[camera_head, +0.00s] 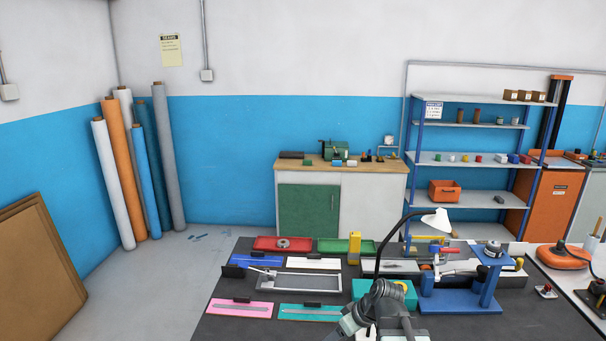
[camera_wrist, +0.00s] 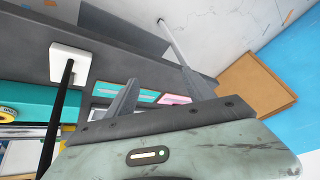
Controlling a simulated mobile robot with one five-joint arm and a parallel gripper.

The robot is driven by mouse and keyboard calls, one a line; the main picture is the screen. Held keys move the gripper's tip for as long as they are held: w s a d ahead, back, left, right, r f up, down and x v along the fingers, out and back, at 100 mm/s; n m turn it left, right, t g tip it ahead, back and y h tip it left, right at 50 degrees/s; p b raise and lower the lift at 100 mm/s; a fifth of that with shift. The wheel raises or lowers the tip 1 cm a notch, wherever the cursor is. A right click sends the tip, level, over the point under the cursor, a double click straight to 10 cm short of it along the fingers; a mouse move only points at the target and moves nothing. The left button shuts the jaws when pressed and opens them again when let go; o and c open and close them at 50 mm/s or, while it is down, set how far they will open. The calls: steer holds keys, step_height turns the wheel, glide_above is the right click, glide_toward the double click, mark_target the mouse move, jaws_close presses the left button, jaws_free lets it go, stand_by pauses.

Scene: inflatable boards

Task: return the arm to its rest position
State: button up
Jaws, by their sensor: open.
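My arm shows in the head view at the bottom centre, folded low over the front of the dark table (camera_head: 235,325). Its end there is hard to make out. In the wrist view my gripper (camera_wrist: 160,80) has its two grey fingers spread apart with nothing between them. Beyond the fingers lie a teal strip (camera_wrist: 142,94) and a pink strip (camera_wrist: 174,99) on the table. In the head view the pink strip (camera_head: 240,309) and the teal strip (camera_head: 308,312) lie at the table's left front.
A lamp with a white shade (camera_head: 436,219) and thin black neck rises beside my arm. A blue stand (camera_head: 460,299) and teal box (camera_head: 403,290) are close on the right. A grey frame (camera_head: 300,291) and coloured trays lie behind. Floor is open left of the table.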

steer(key=s+d+f+m+g+h, duration=0.3)
steer(key=s+d+m+h, duration=0.1)
steer(key=s+d+m, duration=0.2)
steer(key=shift+s+d+m+h, duration=0.4)
steer(key=shift+s+m, duration=0.5)
steer(key=shift+s, duration=0.05)
steer(key=shift+f, duration=0.1)
